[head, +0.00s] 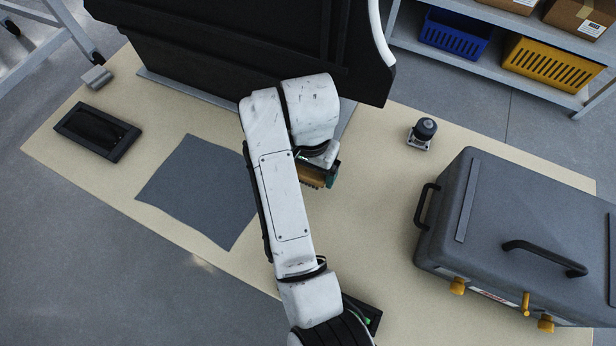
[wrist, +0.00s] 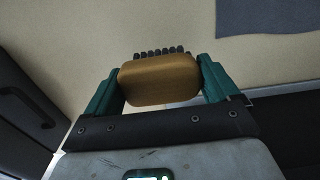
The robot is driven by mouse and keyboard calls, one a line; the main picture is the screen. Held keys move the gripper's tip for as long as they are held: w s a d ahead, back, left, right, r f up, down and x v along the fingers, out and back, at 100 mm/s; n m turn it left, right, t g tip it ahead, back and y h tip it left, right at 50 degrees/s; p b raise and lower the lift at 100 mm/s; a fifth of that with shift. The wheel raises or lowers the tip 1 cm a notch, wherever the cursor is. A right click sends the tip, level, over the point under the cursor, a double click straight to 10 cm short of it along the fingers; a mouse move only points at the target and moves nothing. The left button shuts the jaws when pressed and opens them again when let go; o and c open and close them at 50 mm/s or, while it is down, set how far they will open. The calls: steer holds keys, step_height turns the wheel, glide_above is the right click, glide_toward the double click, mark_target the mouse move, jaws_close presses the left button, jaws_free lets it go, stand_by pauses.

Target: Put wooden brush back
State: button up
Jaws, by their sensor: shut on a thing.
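The wooden brush (wrist: 158,82) is between the two green fingers of my gripper (wrist: 160,78) in the wrist view, with its dark bristles pointing away from the palm. The gripper is shut on it. In the head view the brush (head: 312,174) shows beside the end of my arm, over the beige table, right of the grey mat. My gripper (head: 328,175) is mostly hidden there by the arm. I cannot tell the exact gap between brush and table.
A grey mat (head: 198,190) lies on the beige table (head: 365,225). A black tray (head: 66,131) is at the left. A small dark-topped device (head: 422,133) and a large grey case (head: 540,215) stand at the right. A black panel (head: 220,45) blocks the back. Another black tray (head: 372,315) is partly hidden by my arm.

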mark_target(308, 172)
steer(key=w+f, duration=0.2)
steer(key=shift+w+a+f, duration=0.15)
steer(key=shift+a+f, duration=0.15)
steer(key=shift+f, duration=1.6)
steer(key=o, duration=0.8)
steer(key=shift+f, duration=0.15)
steer(key=shift+c, duration=0.2)
step_height(308, 172, up, 12)
steer(key=p, duration=0.2)
steer(key=shift+p, duration=0.35)
